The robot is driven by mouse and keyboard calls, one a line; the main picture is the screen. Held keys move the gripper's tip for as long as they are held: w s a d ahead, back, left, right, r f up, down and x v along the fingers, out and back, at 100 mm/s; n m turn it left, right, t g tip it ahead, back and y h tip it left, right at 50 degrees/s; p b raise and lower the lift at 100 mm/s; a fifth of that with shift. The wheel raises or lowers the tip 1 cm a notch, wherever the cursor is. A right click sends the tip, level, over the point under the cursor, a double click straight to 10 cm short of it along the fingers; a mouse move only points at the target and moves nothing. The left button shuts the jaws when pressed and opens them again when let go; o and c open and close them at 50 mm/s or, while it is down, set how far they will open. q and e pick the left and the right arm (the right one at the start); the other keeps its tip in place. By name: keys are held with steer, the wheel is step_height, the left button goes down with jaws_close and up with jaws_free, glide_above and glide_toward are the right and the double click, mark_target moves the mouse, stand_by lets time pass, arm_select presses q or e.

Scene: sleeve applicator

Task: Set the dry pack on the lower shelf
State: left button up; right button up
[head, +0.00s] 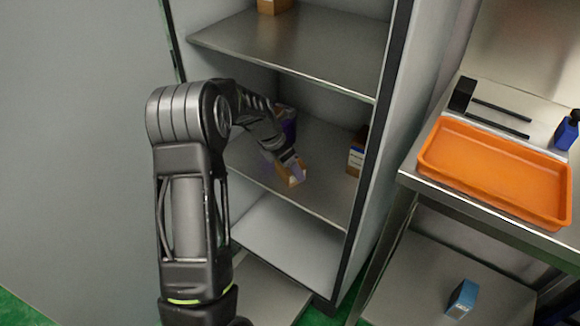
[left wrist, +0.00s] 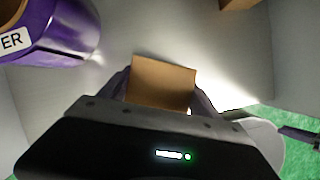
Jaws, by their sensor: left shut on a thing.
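My left gripper (head: 292,169) reaches into the open cabinet, over the lower shelf (head: 322,197), and is shut on a small brown cardboard box. I take this box to be the dry pack (head: 290,179). In the left wrist view the dry pack (left wrist: 163,82) sits between the two fingers, its plain brown face showing. It is at or just above the shelf surface near the front edge; I cannot tell whether it touches. My right gripper is not in view.
A purple container (left wrist: 55,30) stands deeper on the same shelf, left of the pack. Another brown box (head: 356,158) stands by the right wall. The upper shelf (head: 300,50) is overhead. Right of the cabinet, a bench holds an orange tray (head: 440,175).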

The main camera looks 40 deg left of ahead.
arm_select(q)
steer(key=shift+f, duration=0.1)
steer(key=o, duration=1.5)
steer(key=shift+r, duration=0.4)
steer(key=p+v, duration=0.2)
steer(key=v, duration=0.9)
steer(key=shift+s+a+r, duration=0.1)
steer(key=shift+s+r, duration=0.15)
